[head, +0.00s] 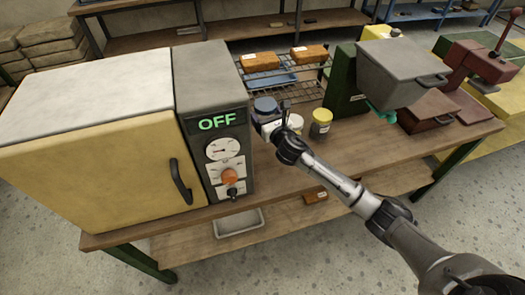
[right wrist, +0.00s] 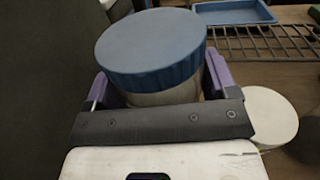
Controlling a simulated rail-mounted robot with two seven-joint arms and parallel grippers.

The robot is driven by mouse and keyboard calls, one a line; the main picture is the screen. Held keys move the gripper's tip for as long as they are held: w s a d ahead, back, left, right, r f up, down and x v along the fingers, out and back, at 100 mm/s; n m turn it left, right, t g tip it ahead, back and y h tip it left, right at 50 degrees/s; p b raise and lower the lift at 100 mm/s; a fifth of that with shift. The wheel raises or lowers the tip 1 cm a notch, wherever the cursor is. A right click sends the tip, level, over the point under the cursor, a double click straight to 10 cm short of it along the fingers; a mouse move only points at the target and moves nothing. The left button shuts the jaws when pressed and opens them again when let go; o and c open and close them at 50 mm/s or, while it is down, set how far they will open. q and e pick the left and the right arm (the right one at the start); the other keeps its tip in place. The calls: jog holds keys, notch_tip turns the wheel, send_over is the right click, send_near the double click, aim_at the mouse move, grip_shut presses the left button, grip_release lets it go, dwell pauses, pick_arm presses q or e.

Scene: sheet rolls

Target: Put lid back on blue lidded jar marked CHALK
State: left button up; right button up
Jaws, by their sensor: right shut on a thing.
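The blue lidded jar (right wrist: 168,97) shows a pale body under a wide blue lid (right wrist: 150,45) with a ribbed rim. In the head view its dark blue top (head: 265,104) shows beside the oven's right wall. The lid looks level over the body; I cannot tell whether it is fully seated. My right gripper (right wrist: 165,88) has a finger on each side of the pale body, just below the lid, and is shut on the jar. In the head view the right gripper (head: 268,121) is at the jar. The CHALK marking is not readable. My left gripper is not in view.
A white-topped jar (head: 295,122) and a yellow-lidded jar (head: 321,119) stand close to the right. A wire rack (head: 290,88) with a blue tray (head: 270,78) is behind. The oven (head: 215,140) blocks the left. Bare bench (head: 370,150) lies to the right.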

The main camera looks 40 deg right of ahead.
notch_tip(320, 180, down, 6)
jog(key=shift+r+b, duration=0.2)
jog(key=shift+b, duration=1.05)
jog(key=shift+f, duration=0.25)
jog(key=shift+f, duration=0.1)
jog(key=shift+f+b, duration=0.35)
notch_tip(320, 180, down, 3)
jog(key=shift+r+b, duration=0.1)
jog(key=shift+b, duration=0.6)
jog(key=o, duration=1.6)
jog(key=shift+f, duration=0.25)
